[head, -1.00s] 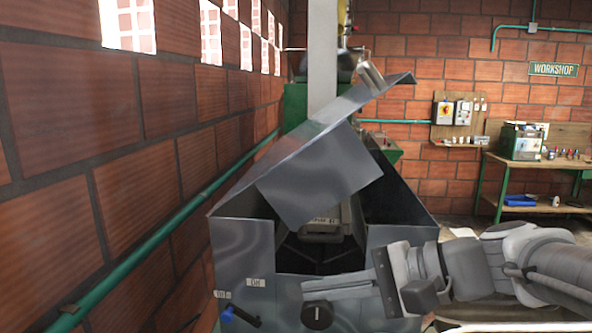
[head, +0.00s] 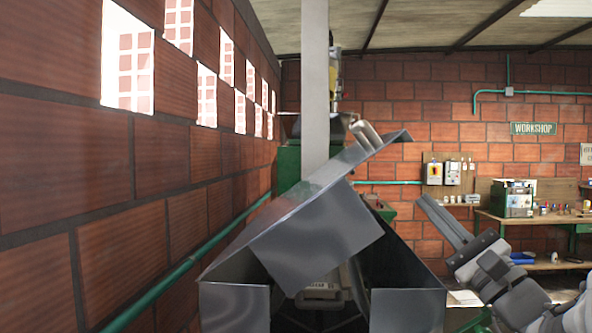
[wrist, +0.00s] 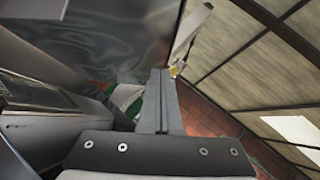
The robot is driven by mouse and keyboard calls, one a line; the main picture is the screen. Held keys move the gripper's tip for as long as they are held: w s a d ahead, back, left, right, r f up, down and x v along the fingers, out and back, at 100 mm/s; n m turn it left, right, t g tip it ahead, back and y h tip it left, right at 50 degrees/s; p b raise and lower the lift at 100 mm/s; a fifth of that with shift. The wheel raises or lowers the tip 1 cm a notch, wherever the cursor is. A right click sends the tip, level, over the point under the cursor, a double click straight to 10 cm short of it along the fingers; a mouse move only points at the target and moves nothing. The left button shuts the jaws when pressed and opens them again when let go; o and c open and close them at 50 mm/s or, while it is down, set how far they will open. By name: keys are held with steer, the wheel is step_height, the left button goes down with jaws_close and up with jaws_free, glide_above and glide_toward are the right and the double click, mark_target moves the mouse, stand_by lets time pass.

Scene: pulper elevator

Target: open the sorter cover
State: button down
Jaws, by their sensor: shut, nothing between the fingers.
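The sorter cover (head: 318,235) is a grey metal lid with a bent flap, tilted over the grey sorter box (head: 405,308). Its right side is raised high and its left side is low, leaving a dark gap into the box on the right. A cylindrical handle (head: 367,135) sits near its upper end. My gripper (head: 427,204) is shut and empty, to the right of the cover, apart from it, pointing up and left. In the wrist view my shut fingers (wrist: 160,78) point past a shiny grey panel (wrist: 95,50), apparently the cover's underside.
A brick wall (head: 120,200) with a green pipe (head: 186,268) runs close along the left. A pale post (head: 314,95) stands behind the cover. A workbench (head: 540,219) with machines is at the back right. Space above my gripper is clear.

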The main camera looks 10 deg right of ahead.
steer(key=s+a+r+p+x, duration=0.1)
steer(key=p+x, duration=0.3)
steer(key=x, duration=0.8)
steer(key=shift+s+a+r+p, duration=0.15)
steer(key=shift+a+r+p, duration=0.2)
steer(key=shift+a+r, duration=0.1)
steer(key=shift+r, duration=0.1)
